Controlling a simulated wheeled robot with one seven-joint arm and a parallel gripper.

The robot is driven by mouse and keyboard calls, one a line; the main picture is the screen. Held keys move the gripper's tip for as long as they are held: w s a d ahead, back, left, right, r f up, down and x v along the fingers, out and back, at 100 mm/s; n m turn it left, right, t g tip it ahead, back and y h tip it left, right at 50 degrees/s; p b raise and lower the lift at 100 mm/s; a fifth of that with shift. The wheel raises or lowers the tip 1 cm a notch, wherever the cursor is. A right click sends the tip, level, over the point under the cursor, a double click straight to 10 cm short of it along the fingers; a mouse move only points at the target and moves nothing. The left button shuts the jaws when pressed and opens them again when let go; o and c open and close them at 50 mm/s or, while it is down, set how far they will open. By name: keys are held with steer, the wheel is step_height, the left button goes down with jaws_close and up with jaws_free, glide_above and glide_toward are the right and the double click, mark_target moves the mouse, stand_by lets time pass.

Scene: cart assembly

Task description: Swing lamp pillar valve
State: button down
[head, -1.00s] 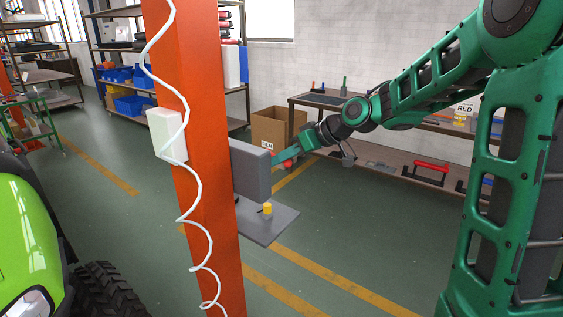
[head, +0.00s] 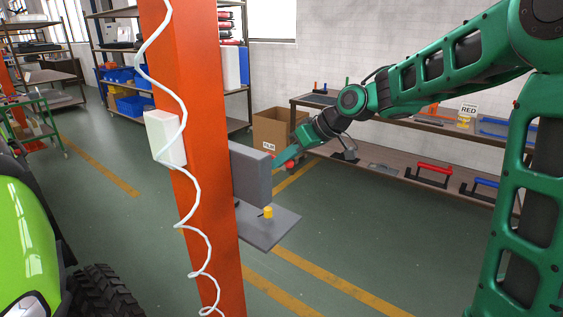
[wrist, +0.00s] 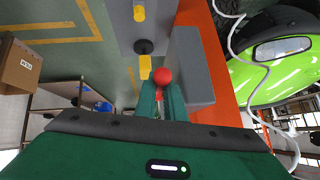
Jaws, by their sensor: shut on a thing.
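The orange pillar (head: 205,150) stands left of centre, with a grey box (head: 250,174) on its right side. A red ball knob (head: 290,164), which looks like the valve handle's end, shows beside the box's right edge. My gripper (head: 281,161) is at this knob. In the wrist view the red knob (wrist: 163,76) sits at the tips of my gripper (wrist: 161,98). The fingers are closed on the handle, whose stem is mostly hidden. A yellow piece (wrist: 144,67) with a black round part (wrist: 143,46) lies just left of the knob in that view.
A grey plate (head: 262,231) with a yellow knob (head: 268,212) juts from the pillar below the box. A white coiled cable (head: 186,205) hangs on the pillar. A green vehicle (head: 25,235) stands left. A cardboard box (head: 271,129) and bench (head: 400,165) stand behind.

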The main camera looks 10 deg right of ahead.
steer(key=shift+d+f, duration=0.1)
steer(key=shift+d, duration=0.15)
steer(key=c, duration=2)
jaws_free()
steer(key=shift+c, duration=0.2)
steer(key=shift+a, duration=0.15)
steer(key=v, duration=1)
steer(key=shift+d+r, duration=0.25)
steer(key=shift+r, duration=0.05)
steer(key=shift+s, duration=0.1)
